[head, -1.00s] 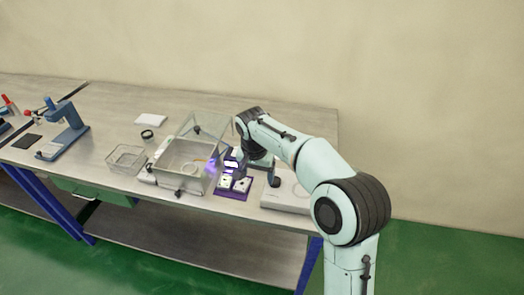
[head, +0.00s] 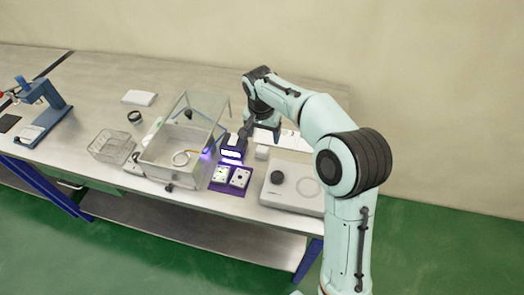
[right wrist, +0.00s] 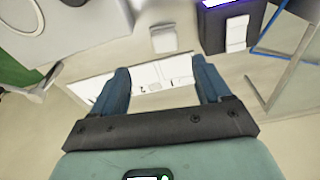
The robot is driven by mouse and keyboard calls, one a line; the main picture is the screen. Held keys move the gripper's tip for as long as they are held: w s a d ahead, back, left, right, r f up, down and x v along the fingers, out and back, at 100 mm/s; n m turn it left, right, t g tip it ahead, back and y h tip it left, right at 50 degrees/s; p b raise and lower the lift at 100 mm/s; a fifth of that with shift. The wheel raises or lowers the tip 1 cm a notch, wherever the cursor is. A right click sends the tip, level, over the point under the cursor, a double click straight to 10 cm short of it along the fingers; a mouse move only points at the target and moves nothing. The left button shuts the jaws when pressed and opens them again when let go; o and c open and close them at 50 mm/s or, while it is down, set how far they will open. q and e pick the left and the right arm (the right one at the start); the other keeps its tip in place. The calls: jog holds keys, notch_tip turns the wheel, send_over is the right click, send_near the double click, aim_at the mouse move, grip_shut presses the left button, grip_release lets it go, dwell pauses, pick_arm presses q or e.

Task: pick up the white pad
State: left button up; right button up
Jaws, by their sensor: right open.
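My right gripper (head: 261,133) is open and empty above the table, behind the purple mat. In the right wrist view, its two blue fingers (right wrist: 160,70) are spread over a flat white panel (right wrist: 150,78) with small markings, apart from it as far as I can tell. A small white block (head: 262,152) sits in front of the gripper, and it also shows in the right wrist view (right wrist: 164,38). A flat white piece (head: 139,98) lies at the back left of the table. I cannot tell which white thing is the pad. My left gripper is out of view.
A clear-walled box with a raised lid (head: 170,160) stands left of the gripper. A dark lit unit (head: 232,150) and a purple mat (head: 228,190) lie beside it. A white device with a black knob (head: 290,195) is at the right. The back of the table is mostly clear.

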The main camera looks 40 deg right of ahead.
aim_at(262, 148)
jog(key=f, duration=0.3)
jog(key=shift+w+d+f, duration=0.2)
jog(key=shift+d+f, duration=0.05)
jog(key=shift+f, duration=0.1)
jog(key=shift+w+f, duration=0.25)
jog(key=shift+f, duration=1.1)
jog(key=shift+w+f, duration=0.2)
jog(key=shift+f, duration=1.15)
jog(key=shift+a, duration=0.1)
jog(key=c, duration=1.1)
